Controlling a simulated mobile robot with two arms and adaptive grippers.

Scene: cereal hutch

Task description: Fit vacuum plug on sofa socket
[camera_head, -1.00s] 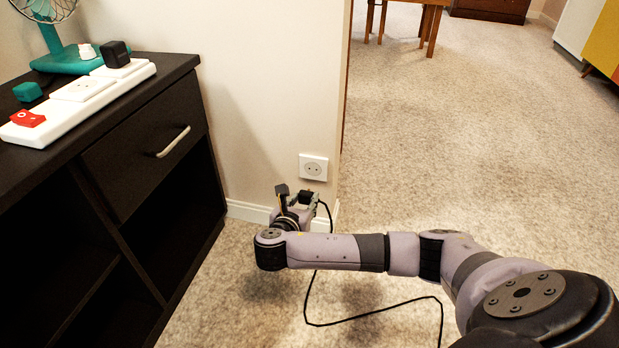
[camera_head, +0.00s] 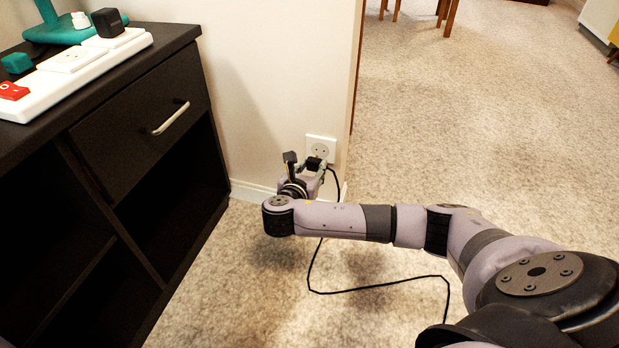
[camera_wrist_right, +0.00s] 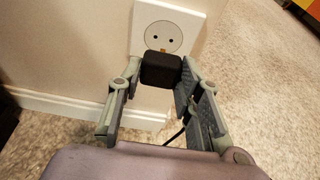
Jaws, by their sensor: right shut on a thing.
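The black vacuum plug (camera_wrist_right: 161,69) is held in my right gripper (camera_wrist_right: 155,90), between its fingertips. In the head view the plug (camera_head: 314,163) shows small at the end of my right gripper (camera_head: 311,170). The white wall socket (camera_head: 321,148) has a round face with two holes. In the right wrist view the socket (camera_wrist_right: 166,34) is just beyond the plug, which covers its lower edge. Its holes show above the plug. I cannot tell whether plug and socket touch. A black cord (camera_head: 365,287) runs from the gripper down onto the carpet. My left gripper is not in view.
A dark cabinet (camera_head: 140,120) with a drawer handle stands at the left. A white power strip (camera_head: 75,70) with several plugs lies on top. A white baseboard (camera_head: 250,190) runs below the socket. The wall ends just right of the socket, with open carpet (camera_head: 460,130) beyond.

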